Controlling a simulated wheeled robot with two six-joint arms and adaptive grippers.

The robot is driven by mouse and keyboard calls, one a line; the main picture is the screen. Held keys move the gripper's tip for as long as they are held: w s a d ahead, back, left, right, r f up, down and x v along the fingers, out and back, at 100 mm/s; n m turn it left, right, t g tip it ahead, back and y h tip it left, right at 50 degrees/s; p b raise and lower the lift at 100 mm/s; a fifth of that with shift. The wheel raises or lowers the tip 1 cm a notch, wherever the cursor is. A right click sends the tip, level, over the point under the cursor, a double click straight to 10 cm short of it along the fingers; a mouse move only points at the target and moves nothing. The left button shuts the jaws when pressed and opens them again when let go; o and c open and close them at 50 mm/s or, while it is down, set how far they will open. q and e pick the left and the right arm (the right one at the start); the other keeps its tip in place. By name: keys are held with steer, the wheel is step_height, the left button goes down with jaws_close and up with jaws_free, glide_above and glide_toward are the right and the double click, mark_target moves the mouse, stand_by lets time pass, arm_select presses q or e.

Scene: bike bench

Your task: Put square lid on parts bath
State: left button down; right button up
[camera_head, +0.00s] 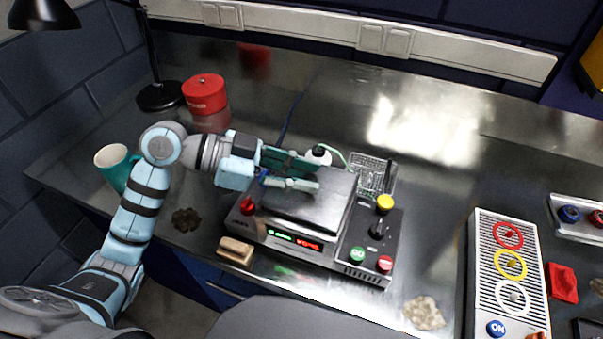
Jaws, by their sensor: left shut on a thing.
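The parts bath (290,243) is a grey box with a red knob, a lit display and a control panel with coloured buttons on its right side. The square lid (312,206) is a dark metal plate over the bath's opening, covering most or all of it. I cannot tell whether it rests flush or is held slightly above. My left gripper (312,175) reaches in from the left over the lid's back left part. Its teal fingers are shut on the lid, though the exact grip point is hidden. My right gripper is not in view.
A wire basket (372,175) and a white bottle (318,155) stand behind the bath. A teal mug (114,168), red tin (205,94) and black lamp (160,96) are at left. A brown block (236,251) lies in front. A panel with coloured rings (510,265) is at right.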

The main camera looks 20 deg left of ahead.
arm_select(q)
steer(key=shift+f+b, duration=0.45)
steer(key=shift+f, duration=0.1)
stand_by(0.6)
steer(key=c, duration=1.3)
jaws_free()
steer(key=shift+a, duration=0.1)
steer(key=v, duration=1.1)
steer(key=shift+s+a+r, duration=0.1)
steer(key=shift+a+r, duration=0.1)
steer(key=shift+a, duration=0.1)
